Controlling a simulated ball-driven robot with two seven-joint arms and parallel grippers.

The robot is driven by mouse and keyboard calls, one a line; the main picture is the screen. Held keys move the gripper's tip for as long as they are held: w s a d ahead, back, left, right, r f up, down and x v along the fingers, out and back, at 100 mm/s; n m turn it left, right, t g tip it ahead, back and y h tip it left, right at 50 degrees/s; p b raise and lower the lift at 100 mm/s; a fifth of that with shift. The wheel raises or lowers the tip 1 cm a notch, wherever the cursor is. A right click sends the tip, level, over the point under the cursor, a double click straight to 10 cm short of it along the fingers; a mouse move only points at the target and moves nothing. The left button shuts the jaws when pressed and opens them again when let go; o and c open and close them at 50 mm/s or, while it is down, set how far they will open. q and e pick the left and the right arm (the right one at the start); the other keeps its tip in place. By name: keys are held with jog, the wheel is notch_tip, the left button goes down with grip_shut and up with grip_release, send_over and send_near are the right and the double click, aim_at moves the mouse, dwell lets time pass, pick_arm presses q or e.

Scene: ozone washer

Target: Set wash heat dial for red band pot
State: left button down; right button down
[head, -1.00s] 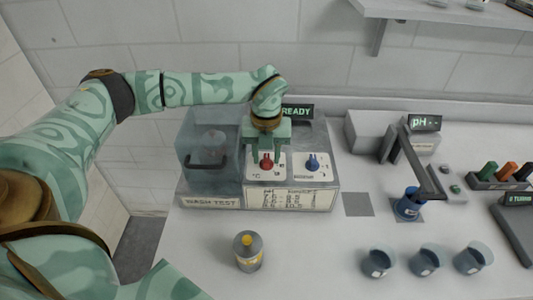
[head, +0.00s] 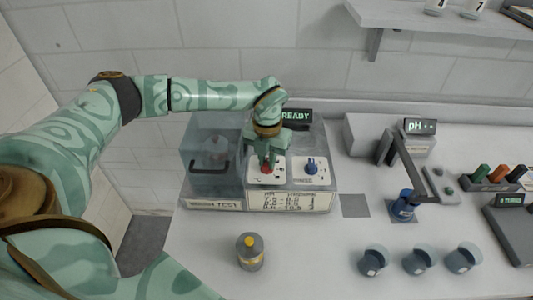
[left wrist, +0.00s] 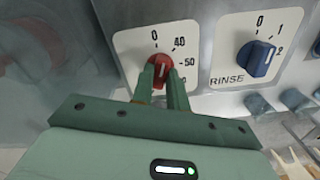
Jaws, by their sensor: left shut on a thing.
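The washer (head: 212,204) stands at the back left of the bench, with a "READY" display on top. Its red heat dial (head: 267,168) shows in the left wrist view (left wrist: 159,66) beside the marks 0, 40 and 50, with a further mark partly hidden. The dial's white line points roughly up; the exact mark is unclear. My left gripper (head: 268,160) is shut on the red dial, its fingers on either side of it in the wrist view (left wrist: 162,80). A pot with a dim reddish patch (head: 214,149) sits behind the clear chamber cover. My right gripper is not in view.
The blue rinse dial (head: 311,166) is just right of the red one. A grey bottle with a yellow cap (head: 250,254) stands in front of the washer. Several blue-grey cups (head: 418,262) and a pH stand (head: 407,160) are to the right.

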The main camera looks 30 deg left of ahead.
aim_at(267, 162)
pick_arm(q)
jog(key=m+p, duration=0.2)
jog(key=m, duration=0.1)
jog(key=shift+r, duration=0.15)
jog(key=shift+w+m+p, duration=0.1)
jog(key=shift+m+p, duration=0.2)
jog(key=shift+m, duration=0.4)
jog(key=c, duration=1.4)
grip_release()
notch_tip(267, 162, up, 16)
jog(key=shift+r, duration=0.1)
jog(key=shift+p, duration=0.3)
